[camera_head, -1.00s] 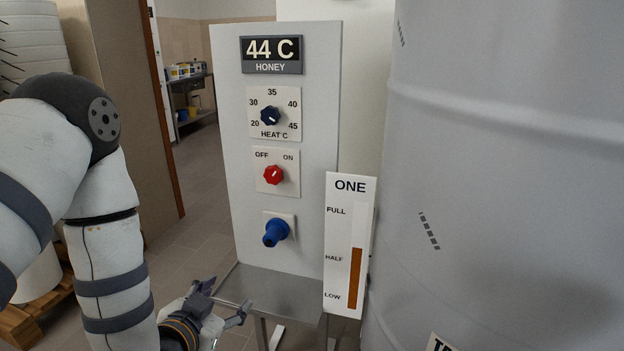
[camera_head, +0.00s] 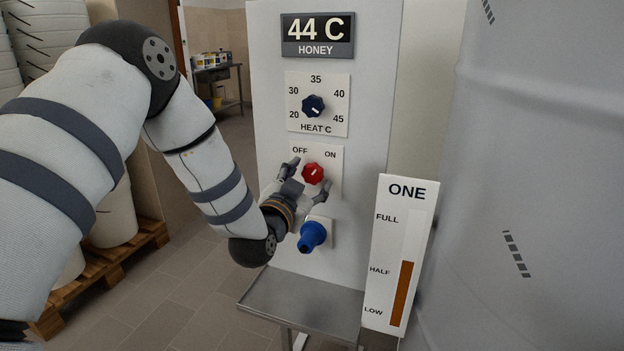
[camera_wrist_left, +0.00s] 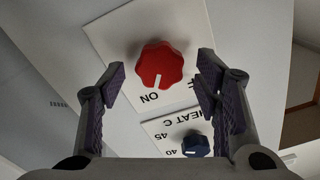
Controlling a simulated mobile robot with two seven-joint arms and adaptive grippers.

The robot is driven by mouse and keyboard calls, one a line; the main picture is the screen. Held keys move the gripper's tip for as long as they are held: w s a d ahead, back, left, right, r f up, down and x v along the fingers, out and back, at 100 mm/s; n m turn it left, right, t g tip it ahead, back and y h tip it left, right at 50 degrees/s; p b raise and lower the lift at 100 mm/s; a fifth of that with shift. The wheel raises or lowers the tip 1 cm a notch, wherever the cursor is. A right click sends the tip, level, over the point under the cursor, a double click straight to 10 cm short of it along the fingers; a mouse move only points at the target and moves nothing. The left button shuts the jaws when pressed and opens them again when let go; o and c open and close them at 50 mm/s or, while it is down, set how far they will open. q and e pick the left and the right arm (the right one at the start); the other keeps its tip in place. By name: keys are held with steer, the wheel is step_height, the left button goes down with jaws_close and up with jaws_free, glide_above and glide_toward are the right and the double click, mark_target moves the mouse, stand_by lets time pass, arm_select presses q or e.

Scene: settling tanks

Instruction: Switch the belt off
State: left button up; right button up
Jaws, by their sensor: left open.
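The red OFF/ON knob (camera_head: 313,173) sits on a white plate on the grey panel, with its pale mark turned toward ON. In the left wrist view the red knob (camera_wrist_left: 160,64) lies ahead between the fingertips, its mark toward the ON label. My left gripper (camera_head: 307,178) is open at the knob, one finger on each side. The wrist view shows the open fingers (camera_wrist_left: 160,78) with a gap on both sides of the knob; I cannot tell how far they reach around it. My right gripper is not in view.
The dark blue heat knob (camera_head: 313,106) is above and the blue handle (camera_head: 312,236) just below. A display (camera_head: 318,35) reads 44 C. A level gauge (camera_head: 398,255) and large grey tank (camera_head: 540,180) stand at right. A metal shelf (camera_head: 305,305) juts out below.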

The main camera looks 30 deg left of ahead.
arm_select(q)
steer(key=shift+x, duration=0.8)
steer(key=shift+c, duration=0.4)
steer(key=c, duration=1.1)
steer(key=shift+o, duration=0.2)
